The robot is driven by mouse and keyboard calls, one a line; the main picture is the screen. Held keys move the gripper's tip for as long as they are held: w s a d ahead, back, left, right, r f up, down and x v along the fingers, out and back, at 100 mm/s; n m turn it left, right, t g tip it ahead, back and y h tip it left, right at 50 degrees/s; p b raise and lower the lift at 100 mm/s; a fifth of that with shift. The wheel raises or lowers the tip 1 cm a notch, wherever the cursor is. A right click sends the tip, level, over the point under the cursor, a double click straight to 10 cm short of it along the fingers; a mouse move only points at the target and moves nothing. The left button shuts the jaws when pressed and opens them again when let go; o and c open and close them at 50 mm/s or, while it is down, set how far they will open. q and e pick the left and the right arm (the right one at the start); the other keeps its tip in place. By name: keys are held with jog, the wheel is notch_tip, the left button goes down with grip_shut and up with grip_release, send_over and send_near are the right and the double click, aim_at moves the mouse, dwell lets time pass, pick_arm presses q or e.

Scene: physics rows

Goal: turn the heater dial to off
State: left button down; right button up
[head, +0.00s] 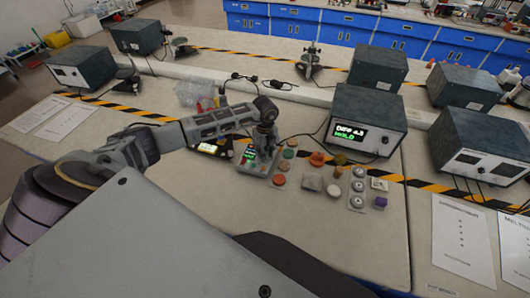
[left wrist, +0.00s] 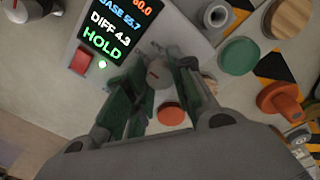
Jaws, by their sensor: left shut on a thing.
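The heater panel (head: 251,168) is a small light-grey unit on the bench, with a lit screen. In the left wrist view its screen (left wrist: 108,32) reads "DIFF 4.3" and "HOLD", beside a red switch (left wrist: 82,60) and a small green light. The dial (left wrist: 158,73) is a grey round knob with a small red mark. My left gripper (head: 265,143) points down over the panel, and its green-padded fingers (left wrist: 152,90) are shut on the dial. The fingers hide the dial's sides, and the gripper hides it in the head view. My right gripper is not in view.
A dark box (head: 367,122) behind repeats "DIFF 4.3 HOLD" on its display. Several coloured discs and knobs lie right of the panel, including a red-orange disc (left wrist: 171,115) and a green disc (left wrist: 238,56). Cables run behind. The bench front is clear.

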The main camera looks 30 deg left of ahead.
pick_arm(q)
jog(key=shift+r, duration=0.1)
jog(key=c, duration=1.2)
grip_release()
jog(key=shift+r, duration=0.1)
notch_tip(320, 180, up, 12)
jog(key=shift+f, duration=0.15)
jog(key=shift+f, duration=0.1)
